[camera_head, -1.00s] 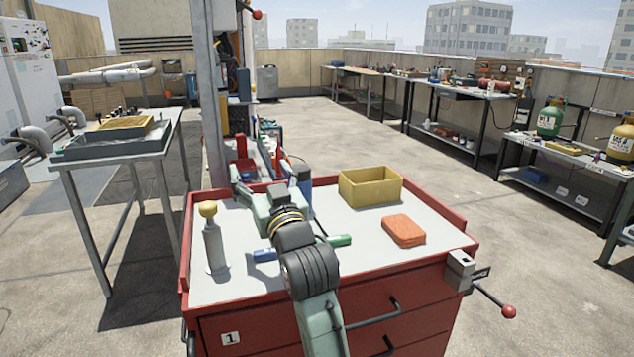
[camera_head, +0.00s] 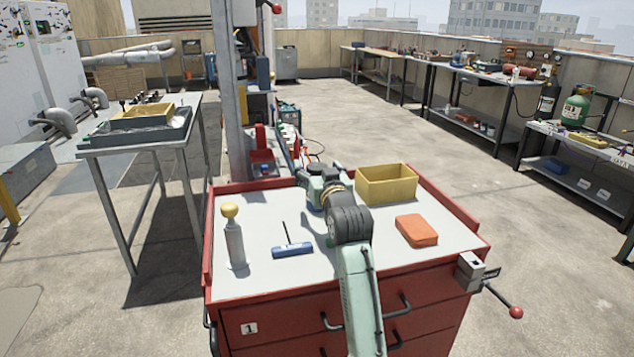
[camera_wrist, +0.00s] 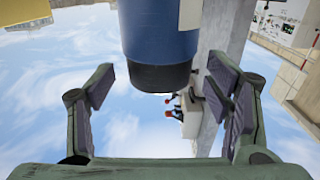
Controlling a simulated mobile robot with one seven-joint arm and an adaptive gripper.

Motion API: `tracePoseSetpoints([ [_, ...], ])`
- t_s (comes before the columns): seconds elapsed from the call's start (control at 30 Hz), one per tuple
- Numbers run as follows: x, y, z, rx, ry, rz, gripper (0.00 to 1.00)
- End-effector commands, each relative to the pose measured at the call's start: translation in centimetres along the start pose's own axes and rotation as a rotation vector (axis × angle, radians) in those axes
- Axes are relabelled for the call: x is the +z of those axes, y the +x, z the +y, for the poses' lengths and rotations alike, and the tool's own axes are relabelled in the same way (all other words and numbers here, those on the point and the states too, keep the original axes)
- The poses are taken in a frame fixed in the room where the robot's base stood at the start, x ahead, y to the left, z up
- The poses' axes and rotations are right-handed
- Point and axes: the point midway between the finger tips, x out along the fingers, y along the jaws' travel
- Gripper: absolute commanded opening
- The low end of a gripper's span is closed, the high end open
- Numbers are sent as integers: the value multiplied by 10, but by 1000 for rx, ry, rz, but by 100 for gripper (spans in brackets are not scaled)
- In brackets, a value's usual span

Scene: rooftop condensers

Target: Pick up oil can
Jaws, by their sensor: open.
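A blue cylinder with a dark end, which looks like the oil can (camera_wrist: 160,35), hangs down from the top of the wrist view. It lies between the two fingers of my gripper (camera_wrist: 160,90), with a gap on each side. My gripper (camera_head: 306,180) is open and reaches over the far part of the red cart's top in the head view. Only a small blue patch of the can (camera_head: 314,207) shows there, under my gripper. The rest of it is hidden by my arm.
The bin is close right of my gripper. A grey post (camera_head: 233,90) rises behind the cart.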

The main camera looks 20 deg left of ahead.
Motion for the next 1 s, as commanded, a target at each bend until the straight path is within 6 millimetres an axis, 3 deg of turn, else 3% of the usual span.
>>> tracePoseSetpoints([
  [0.13, -1, 12, 0, 1, -1, 0, 72],
  [0.37, 0, 13, 0, 1, -1, 1, 71],
  [1.0, 0, 13, 0, 1, -1, 1, 29],
])
